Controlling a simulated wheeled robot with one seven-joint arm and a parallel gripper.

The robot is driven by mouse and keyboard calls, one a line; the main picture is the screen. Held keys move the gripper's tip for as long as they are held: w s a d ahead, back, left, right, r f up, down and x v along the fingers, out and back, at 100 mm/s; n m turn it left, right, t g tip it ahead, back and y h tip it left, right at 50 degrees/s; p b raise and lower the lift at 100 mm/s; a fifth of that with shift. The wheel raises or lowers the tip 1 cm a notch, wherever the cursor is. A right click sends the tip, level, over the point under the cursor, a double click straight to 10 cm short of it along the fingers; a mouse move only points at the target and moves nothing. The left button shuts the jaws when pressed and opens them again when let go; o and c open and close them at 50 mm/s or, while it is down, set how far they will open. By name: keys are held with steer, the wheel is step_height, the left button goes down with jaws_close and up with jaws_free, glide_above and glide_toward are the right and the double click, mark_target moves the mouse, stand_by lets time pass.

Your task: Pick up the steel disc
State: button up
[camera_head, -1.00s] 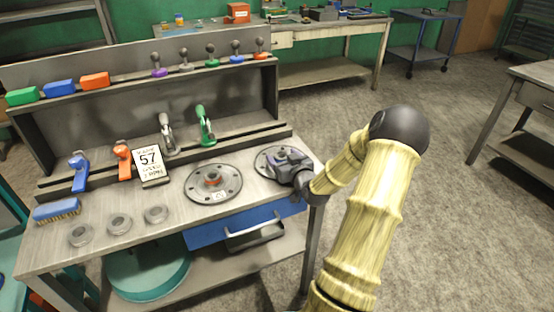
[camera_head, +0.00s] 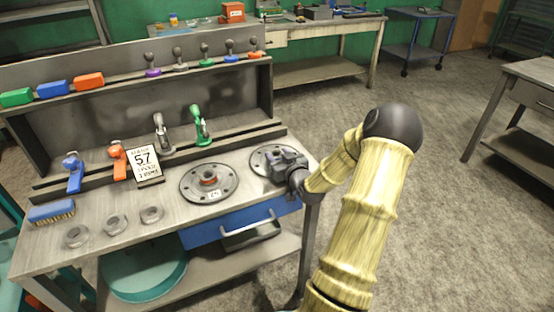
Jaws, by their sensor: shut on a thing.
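A round steel disc (camera_head: 258,163) with holes near its rim is at the right end of the workbench. My gripper (camera_head: 280,162) is over its middle and right part and shut on it; the fingers hide the grip point. The disc looks level and close to the bench top; I cannot tell whether it is clear of it. A second, similar steel disc (camera_head: 190,184) lies flat to the left, with a reddish hub and a small white label.
A shelf (camera_head: 130,70) with coloured blocks and knobs rises behind. Open floor lies to the right.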

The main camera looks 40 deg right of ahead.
steer(key=shift+r, duration=0.2)
steer(key=v, duration=0.4)
steer(key=f+v, duration=0.1)
steer(key=v, duration=0.4)
steer(key=f+b+v, duration=0.1)
steer(key=v, duration=0.4)
steer(key=shift+s+a+f, duration=0.15)
steer(key=shift+s+a, duration=0.05)
steer(key=shift+s, duration=0.05)
jaws_close()
steer(key=p, duration=0.3)
steer(key=shift+s+d+r, duration=0.15)
steer(key=shift+s+r, duration=0.15)
steer(key=shift+s, duration=0.05)
steer(key=shift+s+p, duration=0.1)
steer(key=shift+p, duration=0.75)
steer(key=s+p, duration=0.1)
steer(key=p, duration=0.2)
steer(key=s+p, duration=0.1)
steer(key=p, duration=0.3)
steer(key=shift+a+f, duration=0.1)
steer(key=shift+a, duration=0.3)
steer(key=f+p+v, duration=0.2)
steer(key=p+v, duration=0.2)
steer(key=v, duration=1)
steer(key=shift+s+a+f, duration=0.25)
steer(key=shift+s+f, duration=0.05)
steer(key=shift+s, duration=0.05)
